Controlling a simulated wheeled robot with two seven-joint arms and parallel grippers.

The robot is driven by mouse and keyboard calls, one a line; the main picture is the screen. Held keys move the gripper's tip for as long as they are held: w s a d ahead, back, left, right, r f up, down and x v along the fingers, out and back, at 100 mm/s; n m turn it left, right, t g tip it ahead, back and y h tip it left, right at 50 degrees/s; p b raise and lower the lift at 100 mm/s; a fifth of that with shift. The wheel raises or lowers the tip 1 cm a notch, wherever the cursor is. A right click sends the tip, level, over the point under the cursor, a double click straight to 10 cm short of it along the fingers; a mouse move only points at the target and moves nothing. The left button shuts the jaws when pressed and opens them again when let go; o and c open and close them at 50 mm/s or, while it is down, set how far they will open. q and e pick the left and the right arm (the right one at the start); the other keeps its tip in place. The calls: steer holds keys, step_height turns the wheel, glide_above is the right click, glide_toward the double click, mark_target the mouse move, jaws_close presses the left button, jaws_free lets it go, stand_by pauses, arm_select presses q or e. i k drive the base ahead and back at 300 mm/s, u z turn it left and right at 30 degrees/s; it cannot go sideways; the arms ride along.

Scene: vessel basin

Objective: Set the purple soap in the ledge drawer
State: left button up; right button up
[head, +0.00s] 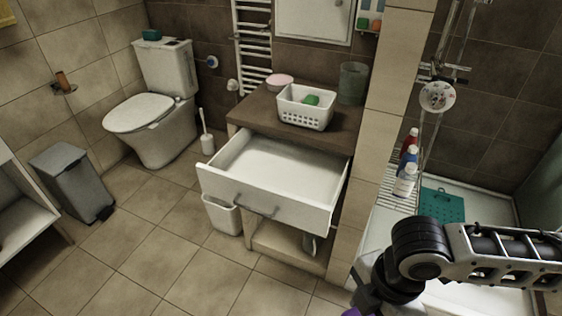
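The ledge drawer (272,172) is pulled out below the brown wooden counter. It is white, has a grey front handle (256,207), and looks empty inside. A small purple patch (350,312), probably the purple soap, shows at the bottom edge, mostly cut off. It is right by the end of my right arm, where the dark gripper (366,296) is partly in view to the right of and below the drawer. Its fingertips are not clearly seen, so I cannot tell whether it grips the purple thing. My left gripper is not in view.
On the counter (338,125) stand a white basket (305,107) holding a green item, a pink dish (279,80) and a glass-like cup (352,83). Several bottles (406,165) stand on a rack right of a tiled pillar (376,150).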

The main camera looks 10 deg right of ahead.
mark_target(276, 184)
steer(key=i, duration=1.2)
